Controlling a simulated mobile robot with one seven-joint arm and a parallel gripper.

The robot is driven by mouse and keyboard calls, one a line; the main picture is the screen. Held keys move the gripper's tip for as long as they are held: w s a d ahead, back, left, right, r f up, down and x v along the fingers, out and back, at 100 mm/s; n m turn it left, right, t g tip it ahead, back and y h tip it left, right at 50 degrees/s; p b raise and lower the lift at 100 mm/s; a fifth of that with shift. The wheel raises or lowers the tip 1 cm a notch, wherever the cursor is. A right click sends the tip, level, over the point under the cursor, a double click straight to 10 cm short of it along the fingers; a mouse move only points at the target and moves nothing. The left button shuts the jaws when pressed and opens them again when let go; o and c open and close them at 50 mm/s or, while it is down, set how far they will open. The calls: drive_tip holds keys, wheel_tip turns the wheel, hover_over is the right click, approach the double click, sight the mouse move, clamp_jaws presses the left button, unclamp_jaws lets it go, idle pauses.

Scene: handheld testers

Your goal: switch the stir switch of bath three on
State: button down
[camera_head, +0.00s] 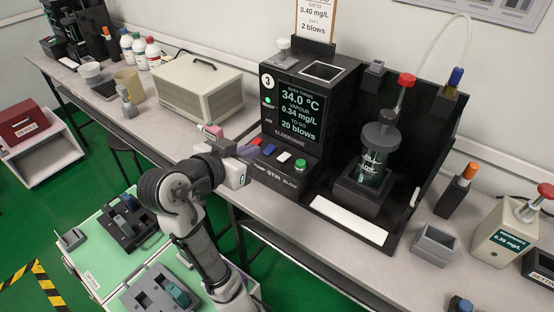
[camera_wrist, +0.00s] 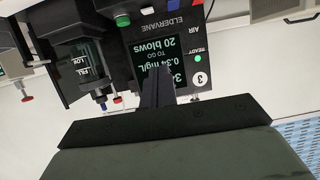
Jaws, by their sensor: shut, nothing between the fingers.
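Bath three (camera_head: 310,105) is a dark unit marked 3, with a lit screen. It shows upside down in the wrist view (camera_wrist: 187,55). A row of coloured controls sits on its low front ledge: a blue one (camera_head: 269,149), a white one (camera_head: 284,157) and a green button (camera_head: 300,165). The STIR label (camera_head: 273,174) lies nearest below the white one, which I take as the stir switch; its position is too small to read. My gripper (camera_head: 252,150) is shut and empty, at the ledge's left end beside the controls. In the wrist view its fingers (camera_wrist: 157,82) cover part of the screen.
A glass vessel (camera_head: 375,160) in a dark stand is right of the controls, with a white strip (camera_head: 348,220) in front. A beige box (camera_head: 197,85) stands left along the bench. A grey open holder (camera_head: 435,243) sits at the right front.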

drive_tip(key=shift+s+d+f, duration=0.2)
drive_tip(key=shift+d+f, duration=0.1)
drive_tip(key=p, duration=0.2)
hover_over(276, 167)
wheel_tip(276, 167, down, 3)
drive_tip(key=shift+d+f, duration=0.15)
wheel_tip(276, 167, down, 3)
drive_tip(key=shift+f, duration=0.6)
drive_tip(key=shift+f, duration=0.1)
